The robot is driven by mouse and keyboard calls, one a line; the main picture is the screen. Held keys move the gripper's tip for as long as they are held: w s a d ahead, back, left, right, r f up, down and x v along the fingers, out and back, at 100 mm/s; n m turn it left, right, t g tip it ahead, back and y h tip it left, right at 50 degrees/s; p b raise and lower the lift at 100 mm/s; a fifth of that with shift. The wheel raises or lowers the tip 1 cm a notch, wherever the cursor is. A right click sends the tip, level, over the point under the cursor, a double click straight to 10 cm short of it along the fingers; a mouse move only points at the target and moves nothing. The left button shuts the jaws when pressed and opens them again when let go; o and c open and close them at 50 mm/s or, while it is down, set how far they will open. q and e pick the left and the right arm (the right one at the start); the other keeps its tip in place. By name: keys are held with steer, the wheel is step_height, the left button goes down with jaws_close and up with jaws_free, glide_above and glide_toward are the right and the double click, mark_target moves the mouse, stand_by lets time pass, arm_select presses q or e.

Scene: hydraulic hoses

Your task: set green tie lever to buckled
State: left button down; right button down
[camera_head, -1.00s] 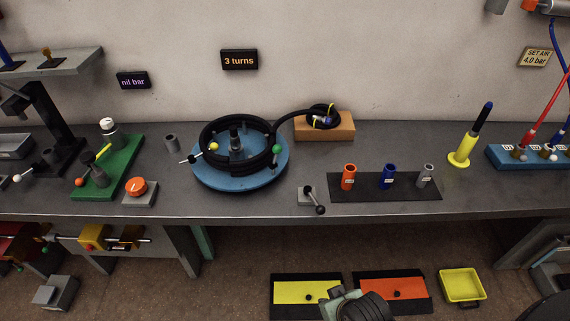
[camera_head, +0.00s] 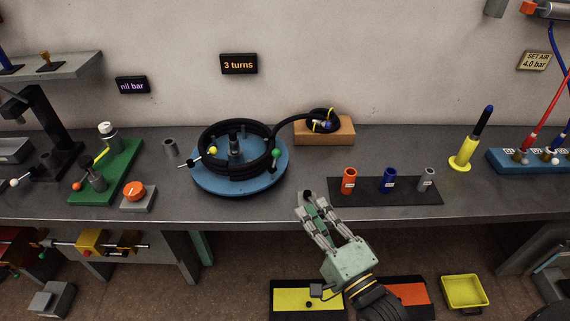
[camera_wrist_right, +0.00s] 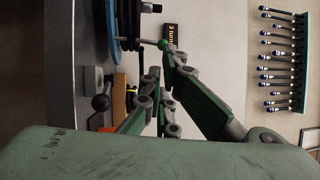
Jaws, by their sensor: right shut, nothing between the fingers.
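The green tie lever (camera_head: 275,153) has a green ball knob on a thin rod. It is at the right side of the black hose coil (camera_head: 222,160), on the blue round base (camera_head: 205,184). The green knob also shows in the right wrist view (camera_wrist_right: 163,44), just beyond the fingers. My right gripper (camera_head: 309,203) is shut and empty. It is over the bench's front edge, to the right of and nearer than the knob, and apart from it. A second lever with a yellow knob (camera_head: 213,150) is at the coil's left. My left gripper is out of view.
A lever with a black knob (camera_wrist_right: 101,103) on a grey block is close by; in the head view my gripper mostly hides it. A dark mat (camera_head: 345,195) with several labelled cups is to the right. A wooden block (camera_head: 325,137) carries the hose end behind.

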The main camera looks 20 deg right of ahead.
steer(key=shift+s+d+r+m, duration=0.1)
steer(key=shift+r+m, duration=0.2)
steer(key=p, duration=0.4)
glide_toward(279, 155)
steer(key=x, duration=0.6)
steer(key=shift+w, duration=0.5)
